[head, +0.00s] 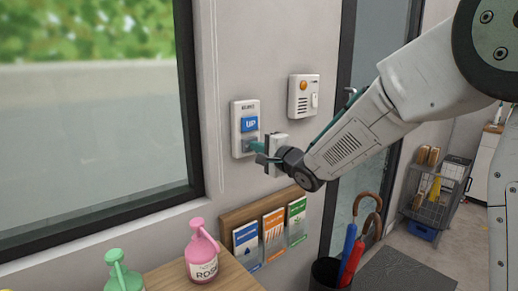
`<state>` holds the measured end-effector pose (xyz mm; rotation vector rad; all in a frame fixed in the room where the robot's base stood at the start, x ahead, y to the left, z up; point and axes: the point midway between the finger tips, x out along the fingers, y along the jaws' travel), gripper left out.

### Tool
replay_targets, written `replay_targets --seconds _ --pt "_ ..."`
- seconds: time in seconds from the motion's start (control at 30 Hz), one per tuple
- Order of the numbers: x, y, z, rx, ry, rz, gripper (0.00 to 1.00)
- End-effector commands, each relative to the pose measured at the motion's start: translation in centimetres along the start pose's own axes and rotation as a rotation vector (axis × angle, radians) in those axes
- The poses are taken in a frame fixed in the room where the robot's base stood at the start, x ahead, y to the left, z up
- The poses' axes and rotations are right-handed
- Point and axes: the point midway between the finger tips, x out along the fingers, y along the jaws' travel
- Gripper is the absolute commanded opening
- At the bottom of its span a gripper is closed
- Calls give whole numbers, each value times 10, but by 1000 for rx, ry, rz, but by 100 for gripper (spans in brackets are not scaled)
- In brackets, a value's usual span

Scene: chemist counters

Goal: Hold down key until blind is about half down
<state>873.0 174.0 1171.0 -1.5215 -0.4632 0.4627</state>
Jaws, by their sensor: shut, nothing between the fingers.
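A white wall panel (236,108) with small lettering at its top is on the wall right of the window. Its blue key (249,125) reads "UP". The window (95,110) shows blurred greenery and a pale band; no blind shows in the part in view.
A second panel (303,88) with an orange button is to the right. Below are a leaflet rack (272,213), a pink bottle (202,252) and a green bottle (122,275) on a wooden counter. An umbrella stand (325,275) and a wire rack (437,195) stand right.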

Motion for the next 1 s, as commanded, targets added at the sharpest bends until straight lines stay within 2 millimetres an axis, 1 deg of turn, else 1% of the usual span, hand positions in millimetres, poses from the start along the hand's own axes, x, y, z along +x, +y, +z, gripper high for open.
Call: replay_targets --seconds 0.2,1.0 --pt "20 0 1 1 -3 0 0" --pt "22 -2 4 1 -7 -4 0"
